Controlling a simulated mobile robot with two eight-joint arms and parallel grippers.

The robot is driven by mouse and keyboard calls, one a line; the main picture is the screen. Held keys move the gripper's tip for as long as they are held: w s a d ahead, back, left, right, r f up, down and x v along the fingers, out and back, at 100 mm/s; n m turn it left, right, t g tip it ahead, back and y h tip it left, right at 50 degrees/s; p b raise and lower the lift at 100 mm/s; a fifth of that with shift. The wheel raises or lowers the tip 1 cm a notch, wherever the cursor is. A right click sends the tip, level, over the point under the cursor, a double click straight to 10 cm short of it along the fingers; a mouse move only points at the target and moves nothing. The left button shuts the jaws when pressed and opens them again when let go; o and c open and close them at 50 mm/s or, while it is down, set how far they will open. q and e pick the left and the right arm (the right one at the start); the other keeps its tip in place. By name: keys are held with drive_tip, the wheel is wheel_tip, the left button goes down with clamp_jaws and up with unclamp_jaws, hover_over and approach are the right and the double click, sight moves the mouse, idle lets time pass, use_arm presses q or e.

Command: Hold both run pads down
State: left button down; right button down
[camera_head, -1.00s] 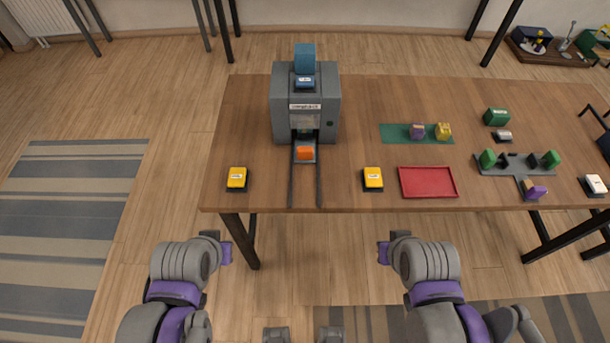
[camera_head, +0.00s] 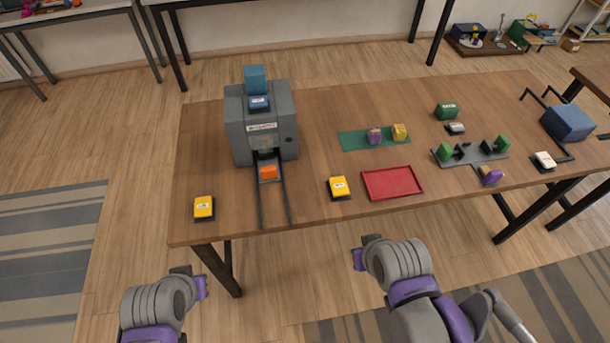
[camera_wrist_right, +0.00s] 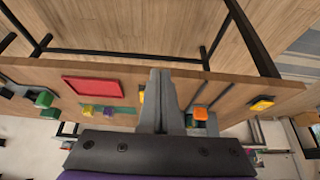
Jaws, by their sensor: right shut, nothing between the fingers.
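Two yellow run pads on dark bases lie near the table's front edge. The left pad (camera_head: 204,207) is left of the grey machine's rails, and the right pad (camera_head: 339,187) is between the rails and the red tray. In the right wrist view one pad (camera_wrist_right: 262,104) shows at the right, and the other (camera_wrist_right: 141,96) is partly hidden beside my fingers. My right gripper (camera_wrist_right: 160,75) is shut and empty, apart from both pads. My left gripper (camera_head: 181,270) is in front of the table, off the pads; its fingers are too unclear to judge.
The grey machine (camera_head: 262,125) has a blue block on top and an orange block (camera_head: 268,172) on its rails. A red tray (camera_head: 392,183), a green mat (camera_head: 355,141) with two blocks, and a grey fixture (camera_head: 480,155) stand to the right. Floor in front of the table is free.

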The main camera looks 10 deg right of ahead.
drive_tip(key=w+r+g, duration=0.3)
drive_tip(key=w+r, duration=0.1)
drive_tip(key=w, duration=1)
drive_tip(key=w+d+f+g, duration=0.2)
drive_tip(key=w+f, duration=0.1)
drive_tip(key=w, duration=0.8)
drive_tip(key=shift+s+d+f+b, duration=0.15)
drive_tip(key=shift+f+b, duration=0.5)
drive_tip(key=shift+f, duration=0.95)
drive_tip(key=shift+s+f+b, duration=0.1)
drive_tip(key=shift+f+b, duration=0.5)
drive_tip(key=shift+f, duration=0.95)
drive_tip(key=shift+r, duration=0.3)
